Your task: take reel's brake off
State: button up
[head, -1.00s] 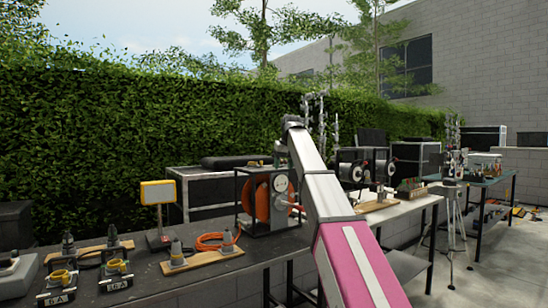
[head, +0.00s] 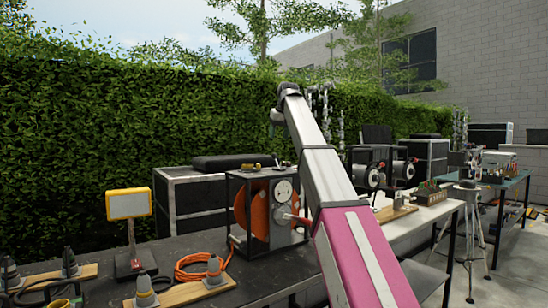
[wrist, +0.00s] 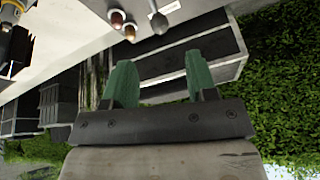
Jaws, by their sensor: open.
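I cannot make out the brake's setting. In the wrist view my gripper (wrist: 162,82) has two green fingers, apart with nothing between them. It is above and away from the reel, its fingers mostly hidden in the head view.
An orange cable (head: 190,266) lies coiled left of the reel, by plugs on a wooden board (head: 180,295). Black cases (head: 186,200) stand behind. A machine with white spools (head: 380,174) is to the right. Small knobs (wrist: 130,30) show in the wrist view.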

aim_at(274, 155)
jog(key=x, duration=1)
jog(key=shift+w+f, duration=0.25)
jog(key=shift+f, duration=0.1)
grip_shut()
